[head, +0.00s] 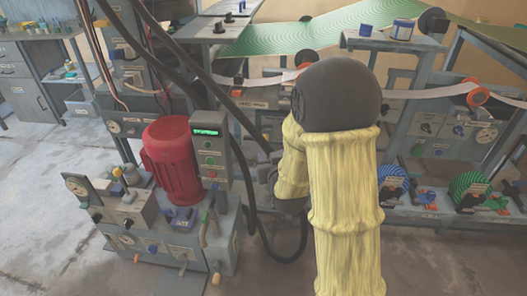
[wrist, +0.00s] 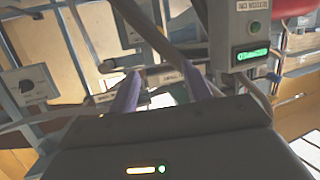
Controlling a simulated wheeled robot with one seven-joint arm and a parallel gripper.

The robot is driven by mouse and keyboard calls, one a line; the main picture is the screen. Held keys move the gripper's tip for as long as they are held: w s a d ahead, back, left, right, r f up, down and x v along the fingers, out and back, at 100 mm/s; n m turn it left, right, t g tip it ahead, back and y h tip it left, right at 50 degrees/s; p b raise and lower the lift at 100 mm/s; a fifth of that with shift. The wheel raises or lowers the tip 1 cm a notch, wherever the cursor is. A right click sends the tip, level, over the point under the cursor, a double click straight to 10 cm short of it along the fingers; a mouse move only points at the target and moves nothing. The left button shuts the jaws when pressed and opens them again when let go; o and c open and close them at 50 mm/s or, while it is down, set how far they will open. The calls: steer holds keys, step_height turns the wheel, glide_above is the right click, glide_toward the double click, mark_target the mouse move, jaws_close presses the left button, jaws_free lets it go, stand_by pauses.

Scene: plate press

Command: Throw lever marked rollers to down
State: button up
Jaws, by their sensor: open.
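My gripper (wrist: 160,78) is open in the wrist view, its two purple fingers apart and pointing at a grey frame with small label plates (wrist: 163,78). Nothing shows held between the fingers. In the head view my yellow-sleeved arm hides the middle of the press, and the gripper end is mostly hidden beside the control post. I cannot read the word rollers on any label, so I cannot tell which lever bears it.
A red motor (head: 171,160) stands left of my arm, next to a control post with a green display (head: 207,132). The display also shows in the wrist view (wrist: 251,53). Dark hoses hang near the arm. Blue (head: 394,183) and green (head: 468,187) coils sit at right. Floor at far left is clear.

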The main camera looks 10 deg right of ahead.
step_height(320, 180, down, 7)
steer(key=w+t+b, duration=0.2)
steer(key=t+b, duration=0.1)
steer(key=b, duration=0.4)
steer(key=shift+r, duration=0.2)
steer(key=shift+r, duration=0.1)
